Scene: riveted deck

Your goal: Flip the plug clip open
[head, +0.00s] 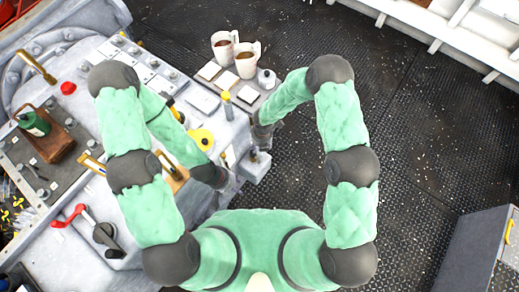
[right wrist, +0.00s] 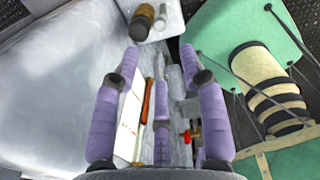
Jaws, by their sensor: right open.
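I cannot make out the plug clip for certain in either view. My right gripper (right wrist: 160,65) is open and empty in the right wrist view, its purple fingers spread over the grey machine surface. Between and beyond the fingers lie a white card-like plate (right wrist: 130,122), a thin orange-red rod (right wrist: 147,100) and a small red fitting (right wrist: 190,135). In the head view the right hand is low by the machine's right edge, mostly hidden by its wrist. My left gripper (head: 222,178) is over the machine's near right side; its fingers are too small and hidden to read.
Two white mugs (head: 246,67) with brown contents stand at the machine's far right corner. A brown tray (head: 50,140) holds a green bottle (head: 33,123). The dark deck (head: 430,130) at right is mostly clear; a grey cabinet (head: 475,255) stands there.

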